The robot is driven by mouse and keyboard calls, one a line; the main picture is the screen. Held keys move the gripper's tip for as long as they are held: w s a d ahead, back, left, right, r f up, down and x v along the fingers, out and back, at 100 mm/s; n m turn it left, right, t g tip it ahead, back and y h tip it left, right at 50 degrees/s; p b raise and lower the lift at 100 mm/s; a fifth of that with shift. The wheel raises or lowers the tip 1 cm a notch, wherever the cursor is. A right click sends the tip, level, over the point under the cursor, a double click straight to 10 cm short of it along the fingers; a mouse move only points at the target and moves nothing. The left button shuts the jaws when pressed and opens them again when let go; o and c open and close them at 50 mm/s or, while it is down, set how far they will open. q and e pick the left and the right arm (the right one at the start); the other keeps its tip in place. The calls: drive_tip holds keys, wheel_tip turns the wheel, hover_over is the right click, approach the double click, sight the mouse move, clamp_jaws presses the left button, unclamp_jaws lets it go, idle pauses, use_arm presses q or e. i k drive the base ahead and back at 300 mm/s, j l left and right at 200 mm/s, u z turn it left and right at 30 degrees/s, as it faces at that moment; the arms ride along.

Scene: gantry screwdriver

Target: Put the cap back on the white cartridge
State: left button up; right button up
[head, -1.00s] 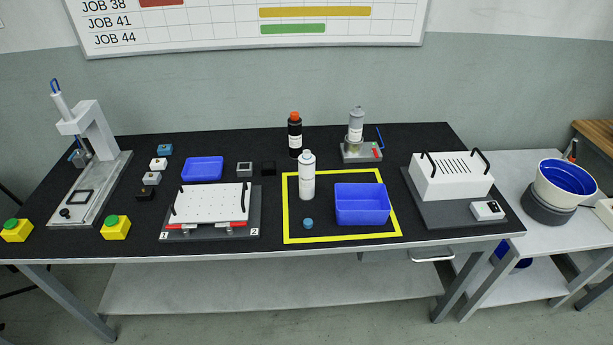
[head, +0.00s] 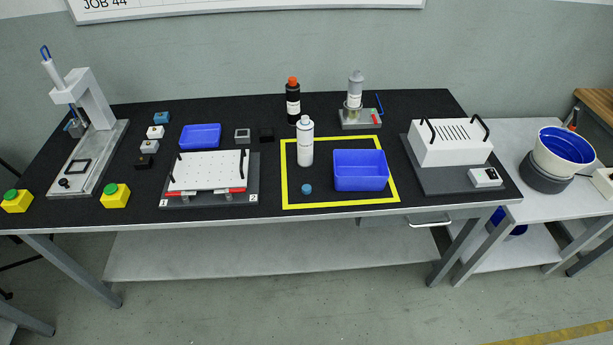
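The white cartridge (head: 305,145) stands upright on the black table, inside the yellow taped square (head: 285,170). A small blue cap (head: 307,188) lies on the table in front of the cartridge, apart from it, near the front of the square. The top of the cartridge has a greyish tip; its detail is too small to tell. Neither of my grippers shows in the head view.
A blue bin (head: 360,183) stands right of the cartridge inside the square. A black bottle with an orange top (head: 293,104) and a grey cartridge in a stand (head: 355,90) are behind. A white perforated plate fixture (head: 207,171) is to the left. The square's front left is clear.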

sight(305, 128)
drive_tip(key=i+l, duration=0.1)
drive_tip(key=l, duration=0.3)
drive_tip(key=i+l, duration=0.1)
drive_tip(key=l, duration=0.3)
drive_tip(key=i+l, duration=0.1)
drive_tip(key=l, duration=0.3)
drive_tip(key=u, duration=1.65)
